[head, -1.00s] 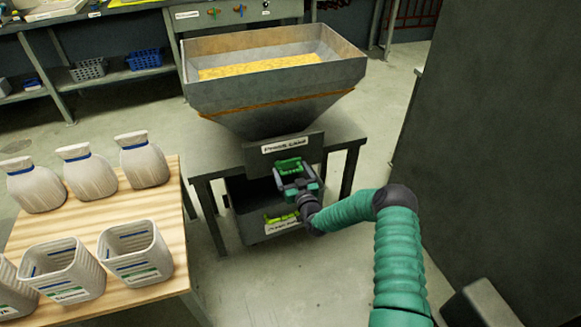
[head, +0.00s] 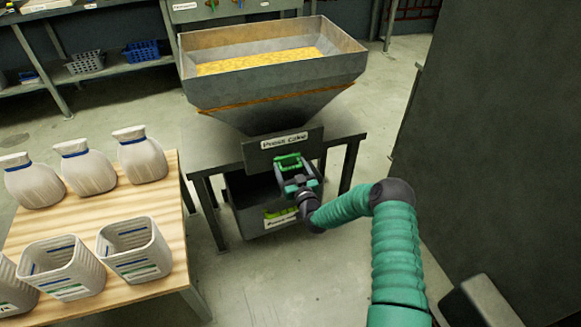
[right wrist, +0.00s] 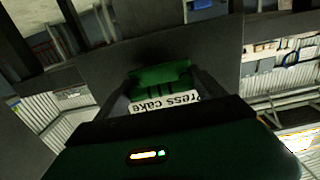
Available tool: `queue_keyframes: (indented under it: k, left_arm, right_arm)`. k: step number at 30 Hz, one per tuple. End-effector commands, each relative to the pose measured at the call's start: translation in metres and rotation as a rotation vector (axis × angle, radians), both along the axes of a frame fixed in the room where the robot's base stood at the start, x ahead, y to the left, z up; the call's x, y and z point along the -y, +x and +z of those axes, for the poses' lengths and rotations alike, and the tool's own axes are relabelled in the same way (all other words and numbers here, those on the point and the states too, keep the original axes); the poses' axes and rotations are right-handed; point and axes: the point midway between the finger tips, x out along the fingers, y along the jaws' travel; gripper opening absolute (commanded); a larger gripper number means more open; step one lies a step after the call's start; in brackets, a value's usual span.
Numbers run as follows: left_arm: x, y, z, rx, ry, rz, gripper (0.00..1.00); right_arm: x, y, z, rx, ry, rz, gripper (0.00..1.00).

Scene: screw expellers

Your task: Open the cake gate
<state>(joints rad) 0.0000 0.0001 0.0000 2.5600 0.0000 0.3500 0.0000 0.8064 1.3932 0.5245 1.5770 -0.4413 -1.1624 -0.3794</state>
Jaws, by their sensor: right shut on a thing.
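The cake gate (head: 256,161) is a dark grey plate with a white "Press cake" label (head: 284,141), at the front of the hopper's lower end. Its green handle (head: 289,159) sits low on the plate. My right gripper (head: 291,168) is shut on this handle. In the right wrist view the handle (right wrist: 160,75) lies between the fingers, with the label (right wrist: 165,104) close by, upside down. The plate hides whether there is a gap behind it. My left gripper is not in view.
The metal hopper (head: 240,91) holds yellow material and stands on a grey table (head: 349,143). A wooden table (head: 168,232) with sacks and ribbed containers is at left. A dark panel (head: 490,150) is at right.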

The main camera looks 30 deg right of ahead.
Motion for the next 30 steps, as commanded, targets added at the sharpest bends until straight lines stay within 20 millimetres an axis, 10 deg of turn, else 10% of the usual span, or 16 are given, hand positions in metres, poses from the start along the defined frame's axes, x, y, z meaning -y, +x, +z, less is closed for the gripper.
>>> queue_keyframes:
  k: [23, 24, 30]
  left_arm:
    - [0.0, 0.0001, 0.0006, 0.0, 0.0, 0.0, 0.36]
    - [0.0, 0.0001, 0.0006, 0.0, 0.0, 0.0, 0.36]
    - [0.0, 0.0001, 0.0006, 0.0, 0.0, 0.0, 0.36]
  right_arm:
    - [-0.0013, 0.0034, 0.0107, 0.02, -0.016, 0.004, 0.07]
    - [-0.0012, 0.0034, 0.0106, 0.02, -0.016, 0.003, 0.84]
    - [0.0009, 0.0028, 0.0103, 0.019, -0.014, -0.001, 1.0]
